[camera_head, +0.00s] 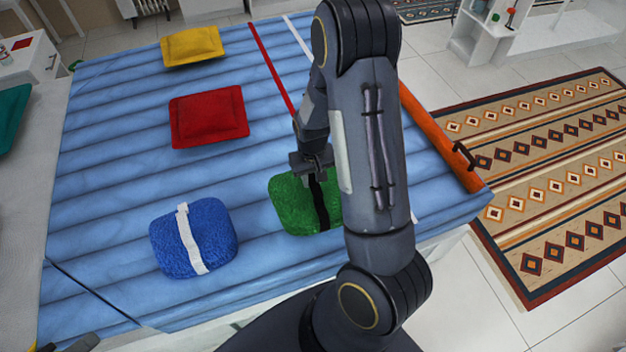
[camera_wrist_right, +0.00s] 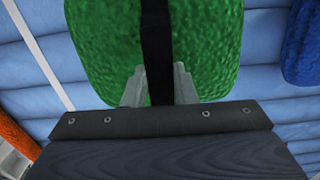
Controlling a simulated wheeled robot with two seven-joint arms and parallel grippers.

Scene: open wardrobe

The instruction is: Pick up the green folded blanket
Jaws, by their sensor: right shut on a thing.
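The green folded blanket (camera_head: 290,205) lies on the blue bed cover, with a black strap around its middle. My right gripper (camera_head: 315,176) points down at the strap from above. In the right wrist view the green blanket (camera_wrist_right: 100,50) fills the top middle, and the fingers of my right gripper (camera_wrist_right: 160,88) are on either side of the black strap, shut on the blanket there. My right arm hides the blanket's right side in the head view. Dark grey parts at the bottom left edge (camera_head: 82,343) may be my left gripper; their state is unclear.
A blue folded blanket (camera_head: 215,232) with a white strap lies left of the green one. A red cushion (camera_head: 208,116) and a yellow cushion (camera_head: 192,46) lie farther back. An orange roll (camera_head: 440,138) lies along the bed's right side. A patterned rug (camera_head: 560,170) covers the floor at right.

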